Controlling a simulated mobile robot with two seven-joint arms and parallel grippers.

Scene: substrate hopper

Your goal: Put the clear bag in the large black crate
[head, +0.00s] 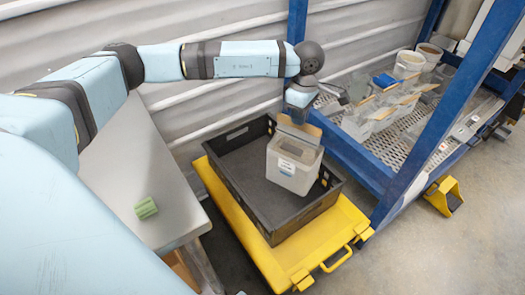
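The clear bag (291,167) is a boxy, see-through pack with a pale label, greyish contents and a brownish top flap. It is upright inside the outline of the large black crate (238,190), toward its right side. I cannot tell whether its bottom touches the crate floor. My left gripper (298,117) points down from above at the bag's top flap and appears shut on it. Its fingertips are small and partly hidden there. My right gripper is not in view.
The crate stands on a yellow cart (297,258). A grey table (135,180) with a small green block (146,208) is at the left. A blue-framed rack (415,150) with bins and tubs is close at the right. The crate's left part is empty.

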